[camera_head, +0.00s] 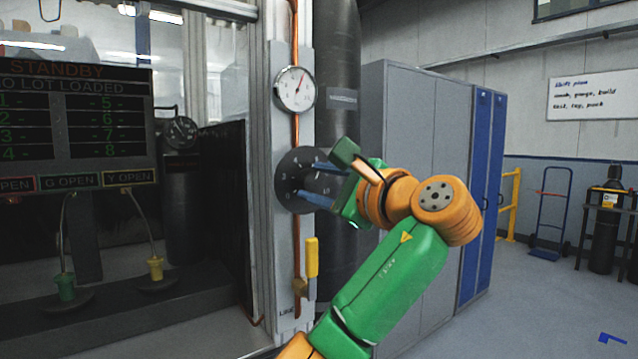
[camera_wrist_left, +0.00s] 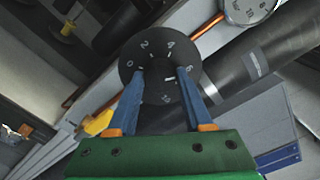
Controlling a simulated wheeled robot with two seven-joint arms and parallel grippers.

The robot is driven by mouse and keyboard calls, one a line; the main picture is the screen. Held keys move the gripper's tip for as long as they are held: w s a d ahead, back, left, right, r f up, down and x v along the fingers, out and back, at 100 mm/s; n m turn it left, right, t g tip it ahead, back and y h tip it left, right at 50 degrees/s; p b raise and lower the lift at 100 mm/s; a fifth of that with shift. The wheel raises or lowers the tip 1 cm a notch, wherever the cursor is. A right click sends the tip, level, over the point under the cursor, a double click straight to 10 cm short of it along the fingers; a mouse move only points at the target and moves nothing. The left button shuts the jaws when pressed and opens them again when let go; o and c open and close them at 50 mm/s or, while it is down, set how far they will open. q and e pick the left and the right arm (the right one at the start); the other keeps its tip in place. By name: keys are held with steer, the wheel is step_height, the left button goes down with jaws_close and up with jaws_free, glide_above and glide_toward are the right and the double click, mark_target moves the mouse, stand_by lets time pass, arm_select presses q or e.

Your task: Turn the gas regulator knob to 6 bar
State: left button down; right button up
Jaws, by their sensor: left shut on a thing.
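The regulator's dark round dial (camera_head: 284,182) is on the pale upright panel, below a white gauge (camera_head: 295,89). In the left wrist view the dial (camera_wrist_left: 133,66) shows white numbers, including 0, 2, 4, 6 and 10. The dark knob (camera_wrist_left: 158,88) is at its middle, with a short white mark on the side toward the 6; its exact setting is hard to tell. My left gripper (camera_head: 307,180) has its blue fingers on both sides of the knob and is shut on it. The gauge needle points up and right; its numbers are too small to read. My right gripper is not in view.
A copper pipe (camera_head: 296,230) runs down the panel to a yellow valve handle (camera_head: 312,257). A dark cylinder (camera_head: 338,60) and grey lockers (camera_head: 425,110) stand to the right. A glazed cabinet with a display (camera_head: 75,110) stands left. The floor at right is largely open.

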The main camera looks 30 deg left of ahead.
arm_select(q)
steer(key=shift+r, duration=0.1)
steer(key=shift+c, duration=1.5)
jaws_free()
steer(key=shift+a, duration=0.1)
steer(key=b+v, duration=0.1)
steer(key=v, duration=0.6)
